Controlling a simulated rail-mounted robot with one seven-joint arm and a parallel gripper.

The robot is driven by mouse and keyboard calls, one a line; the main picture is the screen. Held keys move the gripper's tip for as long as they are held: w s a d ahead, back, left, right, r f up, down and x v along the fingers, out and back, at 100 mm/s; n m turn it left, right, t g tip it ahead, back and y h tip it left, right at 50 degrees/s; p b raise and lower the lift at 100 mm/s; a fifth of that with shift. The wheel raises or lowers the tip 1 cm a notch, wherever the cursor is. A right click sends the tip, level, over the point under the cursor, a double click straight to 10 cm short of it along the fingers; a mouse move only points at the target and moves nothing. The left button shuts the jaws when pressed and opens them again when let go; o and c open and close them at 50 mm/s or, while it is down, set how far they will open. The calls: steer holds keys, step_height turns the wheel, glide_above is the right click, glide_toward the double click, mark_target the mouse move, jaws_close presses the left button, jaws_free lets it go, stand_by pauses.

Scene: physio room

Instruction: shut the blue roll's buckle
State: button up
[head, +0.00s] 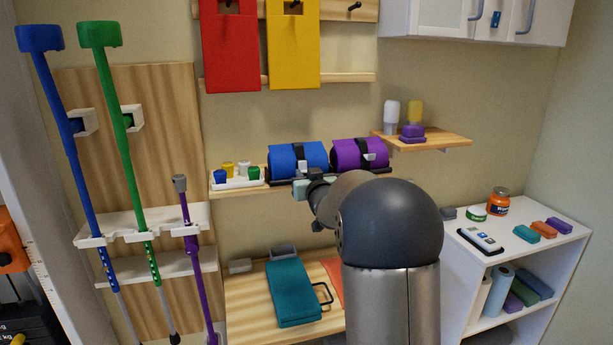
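The blue roll (285,161) lies on the wooden wall shelf (225,190), left of the purple roll (346,154). A dark strap runs around the blue roll, with a pale grey buckle (303,167) low on its front. I cannot tell whether this buckle is open or shut. My gripper (308,184) is just below and in front of the blue roll, close to the buckle. My own arm hides part of the gripper, and its fingers are too small to read. Whether it touches the buckle is unclear.
The purple roll has its own strap and pale buckle (369,157). A white tray (228,184) with several coloured pots stands left of the blue roll. A small shelf (442,138) with bottles is at right. Red (230,45) and yellow (293,50) boards hang above.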

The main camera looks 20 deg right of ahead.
steer(key=t+b, duration=0.1)
steer(key=b, duration=0.3)
steer(key=f+t+b, duration=0.1)
steer(key=b, duration=0.4)
steer(key=shift+w+f, duration=0.1)
steer(key=shift+w, duration=0.15)
steer(key=shift+r, duration=0.3)
steer(key=o, duration=1)
steer(key=b+v, duration=0.4)
steer(key=v, duration=1.3)
steer(key=shift+s+a+f, duration=0.1)
steer(key=shift+s+f, duration=0.05)
steer(key=shift+f, duration=0.05)
